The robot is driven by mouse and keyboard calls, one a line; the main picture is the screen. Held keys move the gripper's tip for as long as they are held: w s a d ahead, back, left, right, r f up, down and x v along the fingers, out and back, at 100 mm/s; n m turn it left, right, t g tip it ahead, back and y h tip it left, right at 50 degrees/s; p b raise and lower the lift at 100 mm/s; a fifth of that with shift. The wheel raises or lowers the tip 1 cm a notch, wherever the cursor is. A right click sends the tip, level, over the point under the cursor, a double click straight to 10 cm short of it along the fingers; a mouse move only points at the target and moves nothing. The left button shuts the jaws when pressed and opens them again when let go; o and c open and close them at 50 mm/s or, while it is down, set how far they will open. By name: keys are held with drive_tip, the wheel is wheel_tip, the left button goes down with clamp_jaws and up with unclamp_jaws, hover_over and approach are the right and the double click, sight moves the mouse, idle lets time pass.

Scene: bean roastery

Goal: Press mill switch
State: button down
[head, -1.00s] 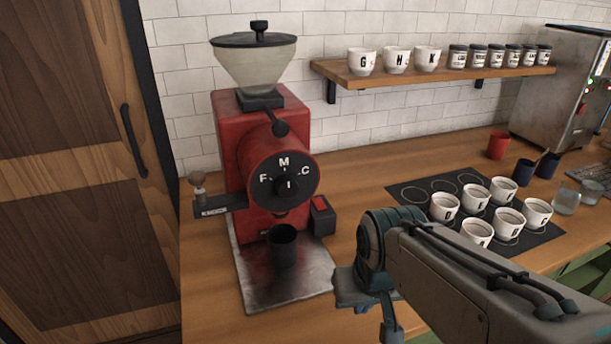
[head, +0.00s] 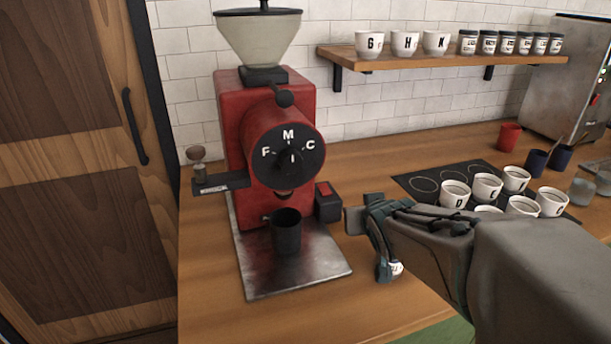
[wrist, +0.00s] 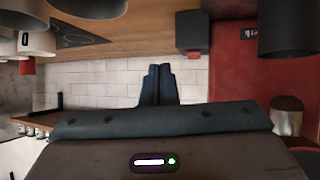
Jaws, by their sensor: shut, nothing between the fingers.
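The red mill (head: 228,130) stands on the counter, with a round black dial marked F, M and C on its front. The mill switch is a red rocker (head: 323,188) on a dark box (head: 329,207) at the mill's lower right side. My gripper (head: 356,220) is just right of that box, with a small gap seeming to show between them. In the wrist view, which looks upside down, my two dark fingers (wrist: 158,70) are together and empty. The dark switch box (wrist: 192,32) shows there beside the red mill body (wrist: 235,75), off to the right of the fingertips.
A dark cup (head: 286,234) stands on the metal tray (head: 310,272) under the mill's spout. White lettered cups (head: 487,187) stand on a black mat (head: 410,183) at right, behind my arm. A wall shelf (head: 440,67) holds more cups and jars. Counter in front of my gripper is clear.

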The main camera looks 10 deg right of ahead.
drive_tip(key=w+a+r+n+t+y+b, duration=0.1)
drive_tip(key=w+a+n+t+y+b, duration=0.1)
drive_tip(key=w, duration=0.4)
drive_tip(key=shift+a+r+t+y+b, duration=0.2)
drive_tip(key=shift+a+t+y+b, duration=0.5)
drive_tip(key=shift+t+y, duration=0.65)
drive_tip(key=shift+w, duration=0.1)
hover_over(326, 193)
drive_tip(key=shift+s+f+b, duration=0.3)
drive_tip(key=shift+f+b, duration=0.15)
drive_tip(key=shift+f, duration=0.25)
drive_tip(key=shift+w+a+f+b, duration=0.1)
drive_tip(key=shift+w+f+b, duration=0.05)
drive_tip(key=shift+f, duration=0.45)
drive_tip(key=shift+w+f+b, duration=0.15)
drive_tip(key=shift+f, duration=0.45)
drive_tip(key=shift+w+f, duration=0.1)
drive_tip(key=shift+f, duration=0.65)
